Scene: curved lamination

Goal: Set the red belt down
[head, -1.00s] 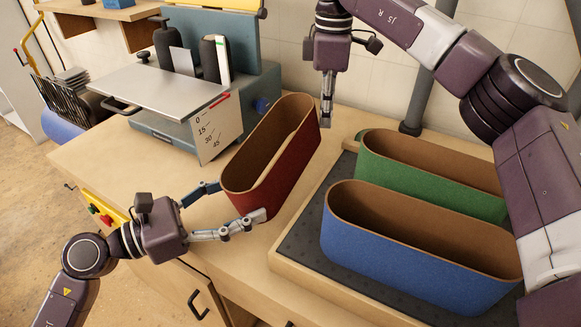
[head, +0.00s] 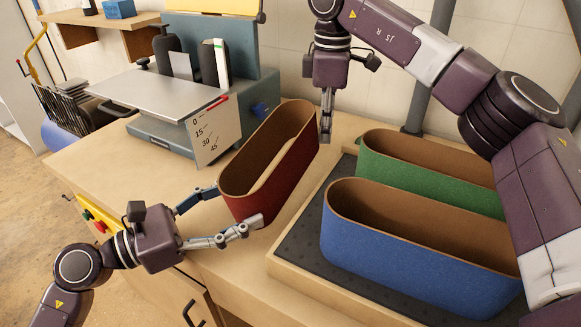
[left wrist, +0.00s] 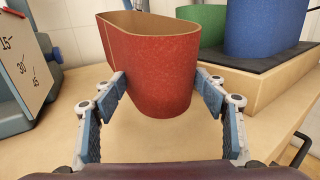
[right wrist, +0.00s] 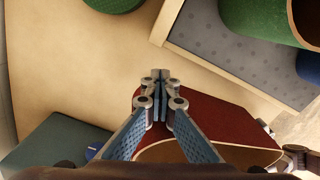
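The red belt (head: 288,170) is an oval loop on edge, its opening upward, over the bench left of the tray. My left gripper (head: 235,207) has its fingers spread around the belt's near end. In the left wrist view the belt (left wrist: 165,75) lies between the fingertips (left wrist: 165,87); whether they touch it is unclear. My right gripper (head: 326,138) points down with its fingers together at the belt's far end, touching or very close. In the right wrist view the shut fingertips (right wrist: 160,75) show just past the red wall (right wrist: 215,112). The belt's contact with the bench is not clear.
A blue belt (head: 400,245) and a green belt (head: 430,178) stand on a dark-topped tray (head: 300,235) to the right. A sanding machine with an angle plate (head: 212,132) stands close left of the red belt. Bare bench (head: 110,160) lies at the left.

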